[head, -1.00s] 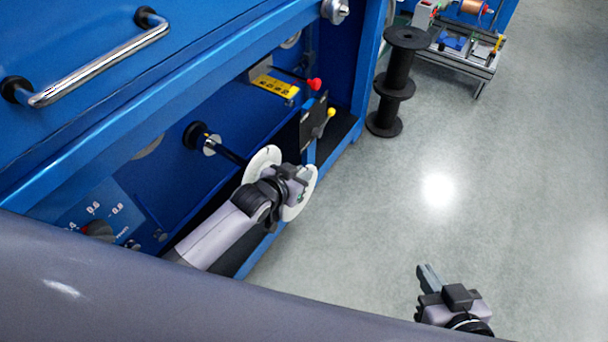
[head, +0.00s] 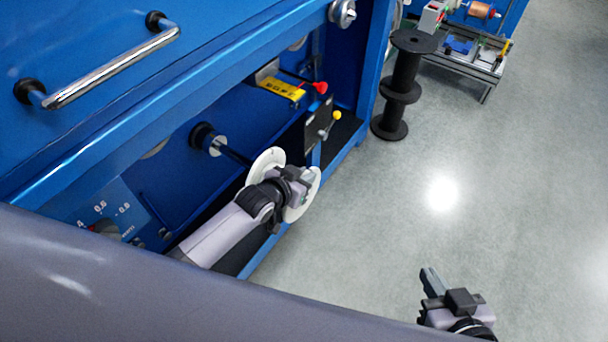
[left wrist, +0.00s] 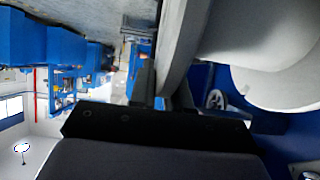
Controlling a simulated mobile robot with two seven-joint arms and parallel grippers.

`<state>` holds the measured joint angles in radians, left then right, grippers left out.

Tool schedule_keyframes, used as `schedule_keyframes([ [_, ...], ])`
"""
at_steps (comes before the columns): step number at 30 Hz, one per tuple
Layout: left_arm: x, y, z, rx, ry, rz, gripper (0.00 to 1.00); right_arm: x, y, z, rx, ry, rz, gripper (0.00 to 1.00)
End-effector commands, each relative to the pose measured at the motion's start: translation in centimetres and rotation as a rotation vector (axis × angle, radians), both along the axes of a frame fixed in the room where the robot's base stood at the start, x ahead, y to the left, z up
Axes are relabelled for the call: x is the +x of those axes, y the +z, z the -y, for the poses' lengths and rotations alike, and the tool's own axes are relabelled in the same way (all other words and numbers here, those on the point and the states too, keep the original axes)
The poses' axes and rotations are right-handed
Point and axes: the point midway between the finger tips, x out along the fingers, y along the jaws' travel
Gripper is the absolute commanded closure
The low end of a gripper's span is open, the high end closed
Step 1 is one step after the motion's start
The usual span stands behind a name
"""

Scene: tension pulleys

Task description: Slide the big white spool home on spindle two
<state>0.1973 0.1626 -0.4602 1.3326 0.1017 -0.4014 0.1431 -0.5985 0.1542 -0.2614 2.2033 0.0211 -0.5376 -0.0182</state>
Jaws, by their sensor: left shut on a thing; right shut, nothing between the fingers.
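My left gripper (head: 304,178) is shut on the spool's outer flange. My right gripper (head: 432,284) is shut and empty over the floor.
A yellow label (head: 280,88) is further back. A black spool stack (head: 402,90) stands on the floor by the machine's corner. The floor at right is clear.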

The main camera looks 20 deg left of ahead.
Motion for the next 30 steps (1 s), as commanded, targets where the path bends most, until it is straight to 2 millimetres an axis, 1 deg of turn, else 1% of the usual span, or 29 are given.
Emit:
schedule_keyframes([
  [8, 0.2, 0.2, -0.3, -0.001, -0.001, 0.004, 1.0, 0.0, 0.1, 0.0, 0.0, 0.0, 0.0, 1.0],
  [30, 1.1, 0.2, -2.6, 0.001, -0.002, 0.005, 1.0, 0.0, 0.3, 0.0, 0.0, 0.0, 0.0, 1.0],
])
